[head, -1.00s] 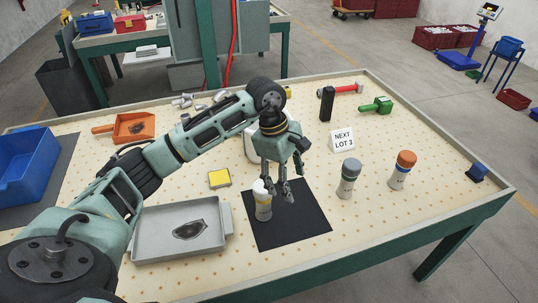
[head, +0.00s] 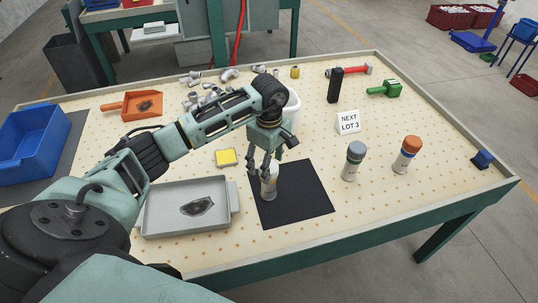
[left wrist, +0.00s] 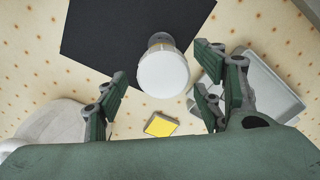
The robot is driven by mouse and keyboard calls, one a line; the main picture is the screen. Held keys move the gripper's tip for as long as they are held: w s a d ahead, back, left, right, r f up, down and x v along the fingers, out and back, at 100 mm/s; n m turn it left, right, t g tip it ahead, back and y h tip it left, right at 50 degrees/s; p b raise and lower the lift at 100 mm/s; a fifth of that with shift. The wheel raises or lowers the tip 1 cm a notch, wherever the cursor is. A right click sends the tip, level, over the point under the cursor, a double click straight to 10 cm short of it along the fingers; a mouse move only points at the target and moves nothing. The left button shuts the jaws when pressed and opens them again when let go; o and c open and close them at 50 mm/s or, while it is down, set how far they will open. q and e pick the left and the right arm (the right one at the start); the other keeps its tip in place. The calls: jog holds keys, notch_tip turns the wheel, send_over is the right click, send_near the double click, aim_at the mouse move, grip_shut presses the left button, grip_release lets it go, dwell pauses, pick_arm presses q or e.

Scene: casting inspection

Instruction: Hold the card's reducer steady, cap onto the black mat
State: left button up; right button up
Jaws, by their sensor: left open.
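A bottle with a white cap (left wrist: 162,74) stands upright at the left edge of the black mat (head: 305,194); its pale body (head: 269,187) shows in the head view. My left gripper (head: 264,168) is over this bottle, pointing down, its fingers apart around the cap's height. In the left wrist view the open fingers (left wrist: 160,88) lie either side of the cap, with gaps to both. A grey-capped bottle (head: 354,161) and an orange-capped bottle (head: 407,155) stand right of the mat. The card (head: 348,122) reads "NEXT LOT 3". My right gripper is not in view.
A grey tray (head: 152,226) with a dark piece lies left of the mat, a yellow pad (head: 226,157) behind it. A white container (head: 292,112) is partly hidden behind my gripper. Grey pipe fittings (head: 205,97) lie at the back. The mat's right part is clear.

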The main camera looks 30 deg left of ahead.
pick_arm(q)
jog(key=shift+c, duration=0.5)
jog(key=c, duration=0.9)
jog(key=o, duration=0.9)
jog(key=shift+o, duration=0.8)
notch_tip(320, 180, up, 12)
